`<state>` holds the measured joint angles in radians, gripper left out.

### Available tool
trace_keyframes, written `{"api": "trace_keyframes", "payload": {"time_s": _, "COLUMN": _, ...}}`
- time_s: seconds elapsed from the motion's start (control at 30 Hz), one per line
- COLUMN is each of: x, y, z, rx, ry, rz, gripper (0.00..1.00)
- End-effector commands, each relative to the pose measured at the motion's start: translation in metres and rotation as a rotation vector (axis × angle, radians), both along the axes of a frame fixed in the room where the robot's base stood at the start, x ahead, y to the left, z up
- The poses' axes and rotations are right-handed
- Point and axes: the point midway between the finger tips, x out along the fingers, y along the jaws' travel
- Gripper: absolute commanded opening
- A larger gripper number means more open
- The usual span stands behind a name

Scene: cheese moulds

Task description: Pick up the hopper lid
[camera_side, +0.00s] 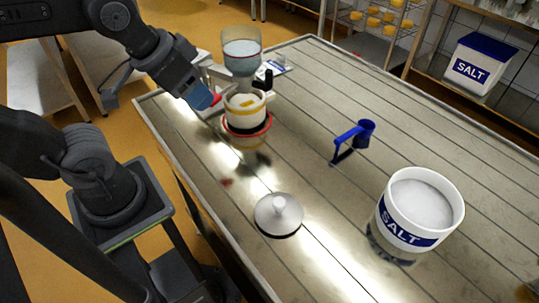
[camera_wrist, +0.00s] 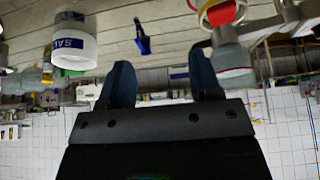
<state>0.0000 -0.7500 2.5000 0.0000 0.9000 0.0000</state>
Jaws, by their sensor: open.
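The hopper lid is a grey metal disc with a pale knob (camera_side: 279,214). It lies flat on the table near its front edge, in the side view. I cannot make it out in the wrist view. My gripper (camera_side: 207,99) hangs at the upper left in the side view, above the table edge and well away from the lid. Its two dark blue fingers (camera_wrist: 162,80) are spread apart in the wrist view, with nothing between them. The hopper (camera_side: 242,62) is a clear vessel above a white body with a yellow band (camera_side: 240,110) and a red ring, close to my gripper.
A white tub of salt (camera_side: 405,235) stands at the right of the slatted metal table (camera_side: 330,95); it also shows in the wrist view (camera_wrist: 74,48). A blue scoop (camera_side: 352,140) lies mid-table. A second salt tub (camera_side: 480,68) is on a shelf. Table around the lid is clear.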

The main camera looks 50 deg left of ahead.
Motion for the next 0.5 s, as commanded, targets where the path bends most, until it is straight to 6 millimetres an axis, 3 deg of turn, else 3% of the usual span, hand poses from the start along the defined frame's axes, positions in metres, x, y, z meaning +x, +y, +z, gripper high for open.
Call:
{"api": "trace_keyframes", "payload": {"time_s": 0.17, "x": 0.006, "y": -0.006, "z": -0.001, "rx": -0.027, "ry": 0.03, "rz": 0.023, "gripper": 0.58}}
{"api": "trace_keyframes", "payload": {"time_s": 0.27, "x": 0.017, "y": -0.021, "z": -0.003, "rx": -0.077, "ry": 0.095, "rz": 0.077, "gripper": 0.58}}
{"api": "trace_keyframes", "payload": {"time_s": 0.5, "x": 0.052, "y": -0.086, "z": -0.029, "rx": -0.174, "ry": 0.319, "rz": 0.321, "gripper": 0.58}}
